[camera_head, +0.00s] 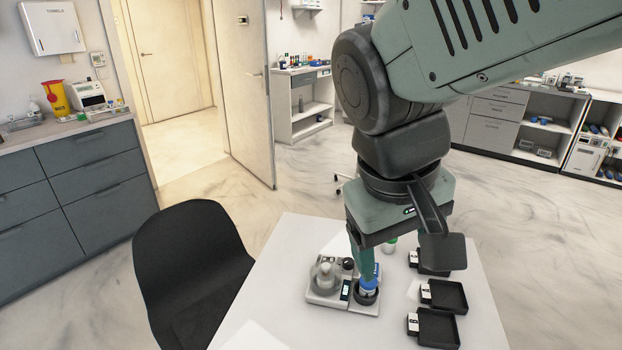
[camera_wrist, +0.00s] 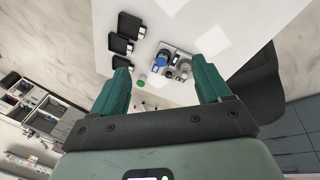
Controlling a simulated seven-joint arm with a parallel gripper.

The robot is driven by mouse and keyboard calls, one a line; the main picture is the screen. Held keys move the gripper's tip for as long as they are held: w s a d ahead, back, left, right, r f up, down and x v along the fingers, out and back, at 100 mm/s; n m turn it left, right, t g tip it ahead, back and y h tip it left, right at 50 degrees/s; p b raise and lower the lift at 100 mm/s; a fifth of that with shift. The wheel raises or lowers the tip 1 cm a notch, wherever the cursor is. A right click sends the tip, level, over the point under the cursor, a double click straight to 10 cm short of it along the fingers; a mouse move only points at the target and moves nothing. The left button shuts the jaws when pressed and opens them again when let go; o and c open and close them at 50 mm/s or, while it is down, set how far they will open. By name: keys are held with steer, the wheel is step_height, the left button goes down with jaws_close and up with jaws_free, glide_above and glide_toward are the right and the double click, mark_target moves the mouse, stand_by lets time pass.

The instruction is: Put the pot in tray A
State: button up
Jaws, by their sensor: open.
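A small pot with a blue lid (camera_head: 368,286) stands in a dark round holder at the right end of a pale device on the white table; its blue lid (camera_wrist: 162,57) also shows in the wrist view. A green-lidded pot (camera_wrist: 141,84) stands apart from it, partly hidden in the head view. Three black trays (camera_head: 450,294) with small white label cards line the table's right side; the letters are too small to read, so I cannot tell which is A. My gripper (camera_wrist: 162,80) is open and empty, pointing down above the device; its fingers partly cover that area in the head view.
The pale device (camera_head: 325,297) carries a rounded clear-and-white item and a small dark-topped one. A black chair (camera_head: 190,265) stands left of the table. A white sheet (camera_head: 255,337) lies at the front left. The table between device and trays is mostly clear.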

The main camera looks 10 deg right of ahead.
steer(key=a+r+t, duration=0.1)
steer(key=s+a+r+t+y, duration=0.1)
steer(key=r, duration=0.1)
steer(key=s+a+r+m+t+y, duration=0.1)
steer(key=r, duration=0.1)
steer(key=shift+s+a+t, duration=0.25)
steer(key=shift+a+t, duration=0.1)
steer(key=shift+t, duration=0.05)
steer(key=shift+w, duration=0.15)
steer(key=m+g, duration=0.6)
steer(key=m, duration=1.2)
glide_above(367, 288)
steer(key=w, duration=0.2)
step_height(367, 288, down, 28)
steer(key=f, duration=0.1)
steer(key=shift+m, duration=0.3)
step_height(367, 288, down, 5)
steer(key=shift+s+d+f, duration=0.1)
steer(key=shift+d+f, duration=0.2)
steer(key=shift+f, duration=1.2)
steer(key=shift+d+f, duration=0.2)
steer(key=shift+f, duration=1.2)
